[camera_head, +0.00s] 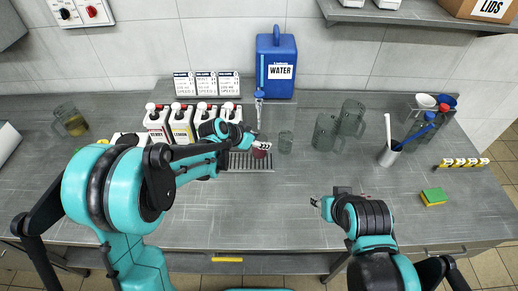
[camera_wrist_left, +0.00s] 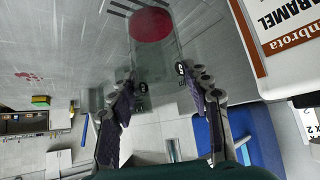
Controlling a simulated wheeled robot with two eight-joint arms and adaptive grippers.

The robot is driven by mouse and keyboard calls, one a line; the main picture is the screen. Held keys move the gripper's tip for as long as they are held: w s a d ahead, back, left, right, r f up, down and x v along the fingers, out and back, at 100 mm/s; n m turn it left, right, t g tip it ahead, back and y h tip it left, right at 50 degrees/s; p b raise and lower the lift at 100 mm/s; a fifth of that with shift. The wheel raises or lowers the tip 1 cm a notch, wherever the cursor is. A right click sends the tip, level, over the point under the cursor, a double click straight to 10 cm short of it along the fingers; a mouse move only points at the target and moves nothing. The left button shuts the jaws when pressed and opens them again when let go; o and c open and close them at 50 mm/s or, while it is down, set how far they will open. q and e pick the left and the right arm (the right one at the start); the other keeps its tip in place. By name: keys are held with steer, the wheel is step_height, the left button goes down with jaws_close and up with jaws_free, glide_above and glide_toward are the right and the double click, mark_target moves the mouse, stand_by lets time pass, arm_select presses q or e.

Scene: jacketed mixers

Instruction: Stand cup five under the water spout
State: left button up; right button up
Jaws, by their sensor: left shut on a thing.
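My left gripper (camera_head: 262,143) is shut on a clear cup with red in its bottom (camera_head: 262,152). In the left wrist view the clear cup (camera_wrist_left: 153,50) stands between the finger pads (camera_wrist_left: 165,105); a round black mark on its side is too small to read surely. The blue water jug (camera_head: 276,75) stands behind, with its spout (camera_head: 259,94) at its lower left. The held cup is over or on the slotted drip tray (camera_head: 246,167); I cannot tell whether it touches. My right gripper (camera_head: 318,202) is low over the counter, its jaws unclear.
Another clear cup (camera_head: 286,142) stands just right of the held one. Several syrup bottles (camera_head: 181,124) stand behind my left arm. Two jug-like mixers (camera_head: 325,132) and a utensil holder (camera_head: 389,155) stand to the right. The front middle counter is clear apart from small red marks (camera_wrist_left: 28,76).

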arm_select(q)
step_height(320, 180, down, 4)
steer(key=shift+w+f+b, duration=0.1)
steer(key=shift+w+b, duration=0.05)
steer(key=shift+b, duration=0.9)
steer(key=o, duration=1.3)
steer(key=shift+c, duration=0.2)
